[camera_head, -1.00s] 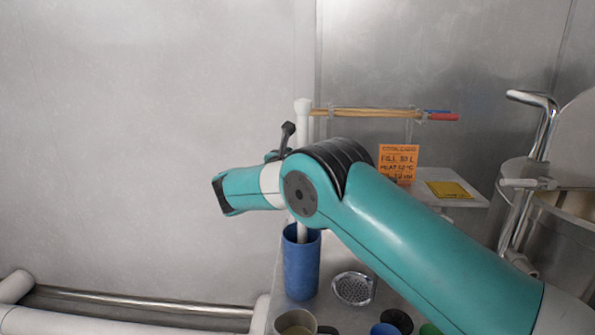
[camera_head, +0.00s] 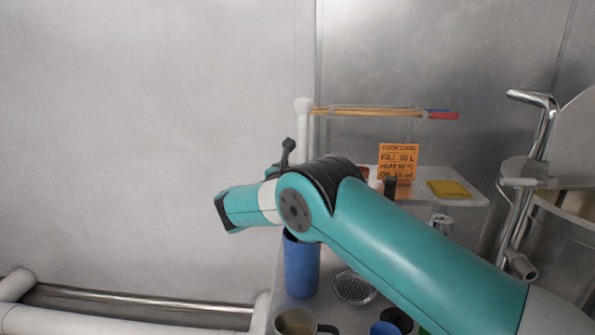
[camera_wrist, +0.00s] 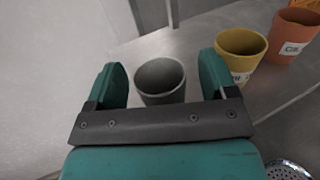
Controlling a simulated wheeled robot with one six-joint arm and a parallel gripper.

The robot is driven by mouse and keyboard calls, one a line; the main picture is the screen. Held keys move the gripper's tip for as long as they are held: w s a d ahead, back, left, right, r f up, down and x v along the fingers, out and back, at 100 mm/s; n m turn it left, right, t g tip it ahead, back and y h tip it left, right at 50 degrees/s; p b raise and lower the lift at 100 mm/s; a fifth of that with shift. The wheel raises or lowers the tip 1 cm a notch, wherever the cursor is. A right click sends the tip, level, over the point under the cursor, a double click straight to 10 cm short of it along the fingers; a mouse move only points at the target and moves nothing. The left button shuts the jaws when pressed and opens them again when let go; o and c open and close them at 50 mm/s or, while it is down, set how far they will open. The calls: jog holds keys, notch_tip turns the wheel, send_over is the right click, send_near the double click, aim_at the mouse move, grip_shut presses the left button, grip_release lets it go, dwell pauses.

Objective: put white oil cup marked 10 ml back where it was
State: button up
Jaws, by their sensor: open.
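My gripper (camera_wrist: 162,70) is open, with one teal finger to the left of the cup and one to the right. The cup's lower part is hidden behind the gripper's dark crossbar. I cannot tell whether either finger touches it. In the head view my arm hides the gripper and this cup.
A yellow labelled cup (camera_wrist: 241,52) and an orange labelled cup (camera_wrist: 293,37) stand to the right. The head view shows a blue container (camera_head: 301,268), a strainer (camera_head: 353,287), a mug (camera_head: 296,322), an orange card (camera_head: 398,160) and a yellow pad (camera_head: 449,189).

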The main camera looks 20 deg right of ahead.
jog(key=shift+a+r, duration=0.1)
jog(key=shift+r, duration=0.05)
jog(key=b+v, duration=1)
jog(key=v, duration=0.2)
